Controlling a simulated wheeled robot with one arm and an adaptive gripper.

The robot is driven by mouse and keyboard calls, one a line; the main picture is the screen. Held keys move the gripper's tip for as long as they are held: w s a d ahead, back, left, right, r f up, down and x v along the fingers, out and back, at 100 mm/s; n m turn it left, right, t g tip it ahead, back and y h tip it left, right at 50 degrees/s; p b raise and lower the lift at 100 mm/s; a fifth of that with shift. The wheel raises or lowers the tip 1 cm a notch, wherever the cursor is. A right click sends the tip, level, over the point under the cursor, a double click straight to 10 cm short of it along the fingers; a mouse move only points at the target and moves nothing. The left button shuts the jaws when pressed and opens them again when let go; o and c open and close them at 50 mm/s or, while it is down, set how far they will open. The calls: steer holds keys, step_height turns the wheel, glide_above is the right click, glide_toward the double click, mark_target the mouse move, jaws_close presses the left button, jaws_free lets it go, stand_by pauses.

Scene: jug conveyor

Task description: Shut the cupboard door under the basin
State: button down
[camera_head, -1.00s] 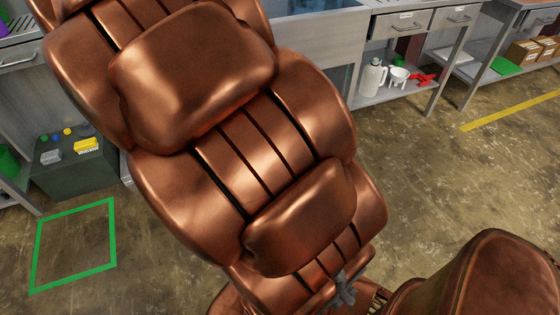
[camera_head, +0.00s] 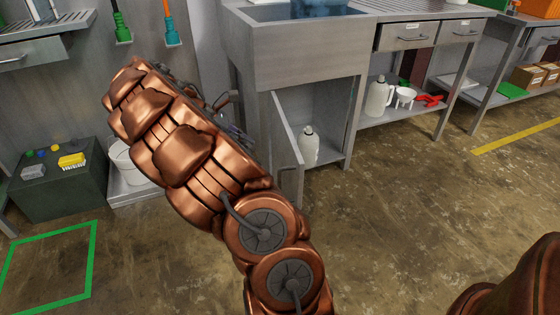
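The grey cupboard door (camera_head: 287,142) under the basin (camera_head: 310,52) stands open, swung out from the left side towards me. Inside the cupboard, a pale jug (camera_head: 308,148) stands on the floor panel, partly hidden by the door's edge. My copper arm reaches up and left in front of the scene. A small dark part of my gripper (camera_head: 229,116) shows behind the arm, left of the door and the basin. The arm hides most of it, so I cannot tell whether its fingers are open, or whether it touches anything.
A shelf right of the cupboard holds another jug (camera_head: 379,98), a white stool-like item (camera_head: 405,97) and a red object (camera_head: 430,100). A white bucket (camera_head: 128,163) and a dark box (camera_head: 58,182) stand at left. The floor right of the arm is clear.

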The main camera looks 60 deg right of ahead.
mark_target(293, 159)
steer(key=shift+s+d+r+b+x, duration=0.3)
steer(key=shift+b+x, duration=0.4)
steer(key=shift+x, duration=1.45)
steer(key=shift+s+d+r+b+x, duration=0.1)
steer(key=shift+d+r+b+x, duration=0.4)
steer(key=shift+x, duration=1.65)
steer(key=shift+s+a+r+b+x, duration=0.15)
steer(key=shift+b+x, duration=0.7)
steer(key=shift+x, duration=1.25)
steer(key=shift+s+d, duration=0.15)
